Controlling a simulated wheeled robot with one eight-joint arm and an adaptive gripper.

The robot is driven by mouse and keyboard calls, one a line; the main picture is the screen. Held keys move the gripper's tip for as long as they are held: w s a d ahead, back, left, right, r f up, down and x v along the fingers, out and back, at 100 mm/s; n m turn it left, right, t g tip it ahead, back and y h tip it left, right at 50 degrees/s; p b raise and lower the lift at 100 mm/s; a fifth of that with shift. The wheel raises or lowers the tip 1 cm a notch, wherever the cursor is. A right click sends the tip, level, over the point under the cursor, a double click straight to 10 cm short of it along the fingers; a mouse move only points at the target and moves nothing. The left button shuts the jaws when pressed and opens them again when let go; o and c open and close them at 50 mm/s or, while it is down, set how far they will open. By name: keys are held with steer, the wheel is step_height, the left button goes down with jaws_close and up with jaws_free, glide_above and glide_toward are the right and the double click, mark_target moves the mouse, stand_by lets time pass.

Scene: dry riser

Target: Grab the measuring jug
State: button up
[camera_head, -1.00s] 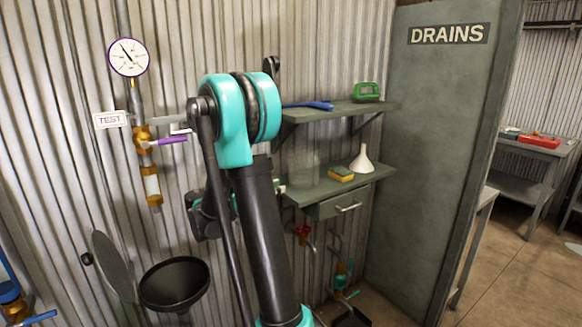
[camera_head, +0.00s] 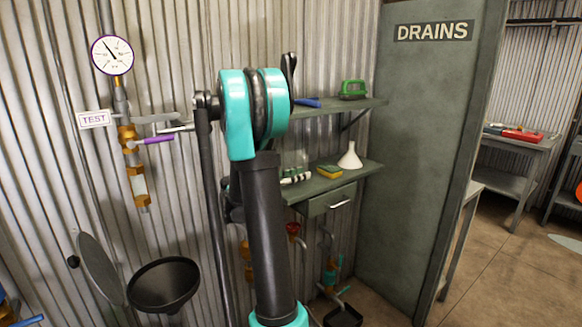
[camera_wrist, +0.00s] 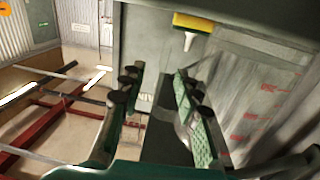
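The measuring jug (camera_wrist: 262,100) is clear, with red markings, and fills the right of the wrist view. In the head view it is only a faint clear shape on the lower shelf, partly behind my arm. My gripper (camera_wrist: 158,85) has its two fingers with green pads spread apart, with nothing visibly held between them. The right finger overlaps the jug's left side in the wrist view; I cannot tell whether it touches, or is inside or outside the wall. In the head view the gripper (camera_head: 296,177) shows at the lower shelf, left of the sponge.
A yellow-green sponge (camera_head: 329,171) and white funnel (camera_head: 350,156) stand on the lower shelf (camera_head: 366,171), right of the jug. The upper shelf (camera_head: 362,105) above holds a green object (camera_head: 353,88) and a blue one. The green DRAINS panel (camera_head: 425,150) stands to the right.

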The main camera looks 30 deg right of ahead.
steer(key=shift+d, duration=1.4)
steer(key=shift+c, duration=0.2)
jaws_close()
steer(key=shift+r, duration=0.1)
